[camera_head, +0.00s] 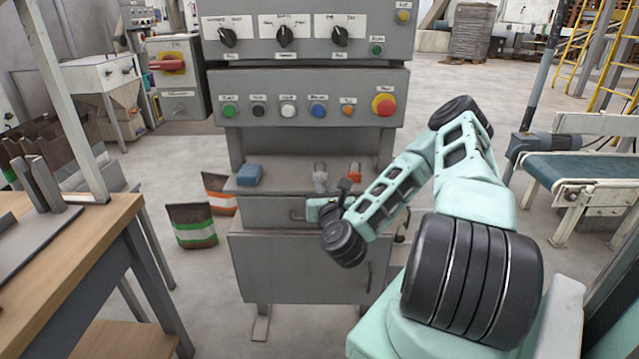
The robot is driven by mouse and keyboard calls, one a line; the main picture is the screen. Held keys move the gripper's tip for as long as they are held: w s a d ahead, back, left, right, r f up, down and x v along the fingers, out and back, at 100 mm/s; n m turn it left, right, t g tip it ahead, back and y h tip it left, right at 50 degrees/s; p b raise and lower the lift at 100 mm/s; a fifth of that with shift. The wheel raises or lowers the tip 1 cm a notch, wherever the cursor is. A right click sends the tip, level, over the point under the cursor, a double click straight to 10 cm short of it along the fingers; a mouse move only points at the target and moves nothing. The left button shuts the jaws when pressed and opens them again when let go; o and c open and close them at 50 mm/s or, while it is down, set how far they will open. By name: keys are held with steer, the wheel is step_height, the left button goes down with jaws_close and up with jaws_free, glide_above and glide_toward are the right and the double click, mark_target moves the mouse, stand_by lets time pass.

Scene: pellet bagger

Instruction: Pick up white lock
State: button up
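A small whitish lock (320,179) stands on the narrow grey shelf (281,186) of the control cabinet, below the row of push buttons. An orange-red lock (354,173) stands just to its right on the same shelf. My gripper (343,187) is at the shelf's front, close to both locks and slightly right of the white one in the picture. My wrist covers part of the shelf front below it. The fingers are small and dark, so I cannot tell whether they are open or shut, or whether they touch a lock.
A blue block-like object (249,175) lies on the shelf's left part. The cabinet's button panel (310,98) rises behind the shelf, with a drawer front below. A wooden-topped table (62,258) is at left. Filled bags (191,226) stand on the floor between. A conveyor (585,168) is at right.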

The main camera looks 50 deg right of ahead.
mark_target(318, 175)
steer(key=b+x, duration=0.4)
steer(key=x, duration=0.3)
steer(key=shift+w, duration=0.1)
steer(key=shift+x, duration=3.35)
jaws_close()
steer(key=shift+r, duration=0.1)
